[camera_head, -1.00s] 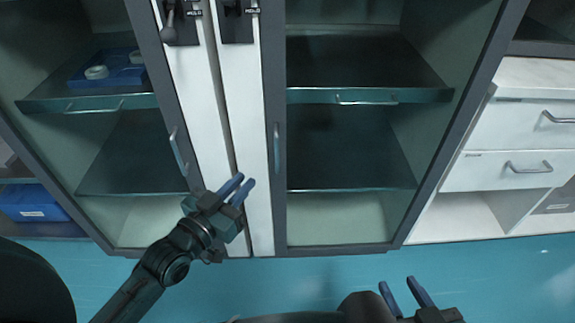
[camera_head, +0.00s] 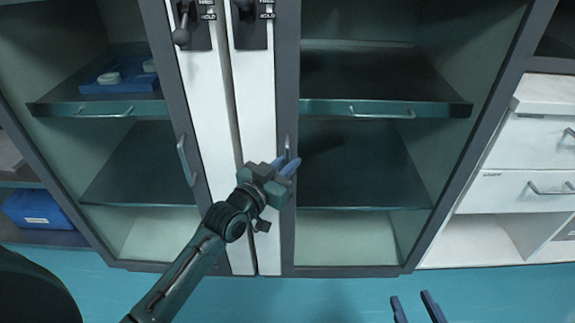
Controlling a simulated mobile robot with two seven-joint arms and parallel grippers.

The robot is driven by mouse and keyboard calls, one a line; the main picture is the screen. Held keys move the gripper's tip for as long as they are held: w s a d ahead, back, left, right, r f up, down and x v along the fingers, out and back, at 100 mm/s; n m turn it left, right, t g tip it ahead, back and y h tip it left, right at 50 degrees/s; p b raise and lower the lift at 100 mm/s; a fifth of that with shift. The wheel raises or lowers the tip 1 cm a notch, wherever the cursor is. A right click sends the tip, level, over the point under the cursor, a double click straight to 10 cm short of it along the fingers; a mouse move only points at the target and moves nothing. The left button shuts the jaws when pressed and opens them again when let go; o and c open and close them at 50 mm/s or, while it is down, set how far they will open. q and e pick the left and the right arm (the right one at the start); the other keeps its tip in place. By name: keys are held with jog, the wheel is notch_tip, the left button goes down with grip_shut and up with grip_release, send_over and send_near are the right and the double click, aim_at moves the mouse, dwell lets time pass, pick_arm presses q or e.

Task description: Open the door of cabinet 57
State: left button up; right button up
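A glass-fronted cabinet with two dark-framed doors stands before me; no number 57 is readable. The left door (camera_head: 185,100) has a vertical metal handle (camera_head: 186,160). The right door (camera_head: 287,80) has a similar handle (camera_head: 287,147), partly hidden behind my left gripper. Both doors look shut. My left gripper (camera_head: 287,165) is at the right door's handle, its blue fingers apart at the handle's lower part. I cannot tell whether they touch it. My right gripper (camera_head: 416,306) is low at the bottom edge, fingers apart, empty, away from the cabinet.
Latch fittings (camera_head: 190,28) sit at the top of the white middle strips. Inside are shelves (camera_head: 385,108) and a blue tray (camera_head: 122,78) with white round items. White drawers (camera_head: 530,195) stand on the right, a blue bin (camera_head: 38,208) on the left. The blue floor in front is clear.

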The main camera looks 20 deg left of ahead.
pick_arm(q)
jog(key=shift+w, duration=0.2)
grip_shut()
jog(key=shift+s+d, duration=0.1)
jog(key=shift+s, duration=0.05)
dwell(0.4)
